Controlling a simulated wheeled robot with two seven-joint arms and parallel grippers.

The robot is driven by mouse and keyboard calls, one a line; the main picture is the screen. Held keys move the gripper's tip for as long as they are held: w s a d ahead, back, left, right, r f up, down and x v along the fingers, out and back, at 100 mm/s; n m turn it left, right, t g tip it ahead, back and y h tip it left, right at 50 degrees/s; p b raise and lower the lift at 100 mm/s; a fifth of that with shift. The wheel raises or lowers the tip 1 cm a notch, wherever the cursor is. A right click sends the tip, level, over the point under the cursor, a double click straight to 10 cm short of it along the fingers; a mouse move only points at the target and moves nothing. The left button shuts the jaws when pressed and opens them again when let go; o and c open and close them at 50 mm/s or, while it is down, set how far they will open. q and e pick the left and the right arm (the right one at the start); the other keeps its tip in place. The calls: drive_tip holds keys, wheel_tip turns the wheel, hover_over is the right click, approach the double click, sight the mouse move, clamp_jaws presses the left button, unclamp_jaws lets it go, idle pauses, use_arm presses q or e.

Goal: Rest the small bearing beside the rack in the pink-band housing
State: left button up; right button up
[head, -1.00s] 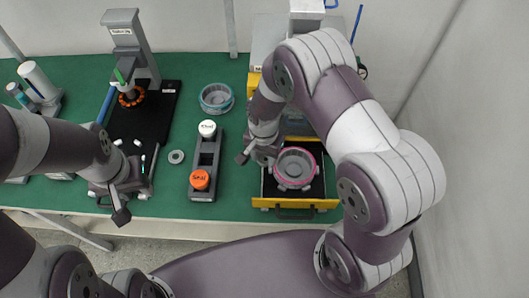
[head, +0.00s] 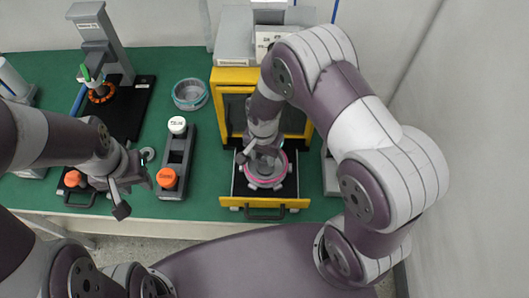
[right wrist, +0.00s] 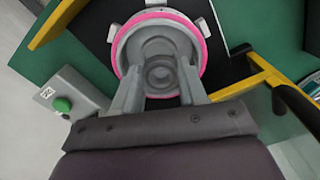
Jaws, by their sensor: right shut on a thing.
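The pink-band housing (head: 265,184) sits in the pulled-out drawer of the yellow-framed machine. It also shows in the right wrist view (right wrist: 203,40). My right gripper (head: 258,152) is over the housing, its fingers pointing into it. It is shut on a small grey ring, which looks like the small bearing (right wrist: 160,76), seen in front of the housing's opening. I cannot tell whether the ring touches the housing. The rack (head: 176,158) stands to the left with a white-capped and an orange-capped bottle. My left gripper (head: 133,195) is open and empty near the table's front edge.
Another grey ring (head: 147,154) lies left of the rack. A teal-banded housing (head: 190,94) stands behind the rack. The yellow drawer front (head: 265,204) and the machine frame (head: 237,75) surround the right gripper. A box with a green button (right wrist: 63,104) stands beside the drawer.

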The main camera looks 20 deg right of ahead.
drive_tip(key=shift+a, duration=0.1)
drive_tip(key=shift+d+f, duration=0.1)
drive_tip(key=shift+d, duration=0.4)
drive_tip(key=shift+a, duration=0.25)
drive_tip(key=shift+d+f+b, duration=0.15)
drive_tip(key=shift+f+b, duration=0.5)
drive_tip(key=shift+f, duration=0.25)
use_arm(q)
drive_tip(key=shift+d+f, duration=0.2)
drive_tip(key=shift+f, duration=0.35)
drive_tip(key=shift+f, duration=0.1)
use_arm(e)
drive_tip(key=shift+f+b, duration=0.3)
drive_tip(key=shift+f, duration=0.2)
use_arm(q)
drive_tip(key=shift+f, duration=0.3)
use_arm(e)
drive_tip(key=shift+f, duration=0.15)
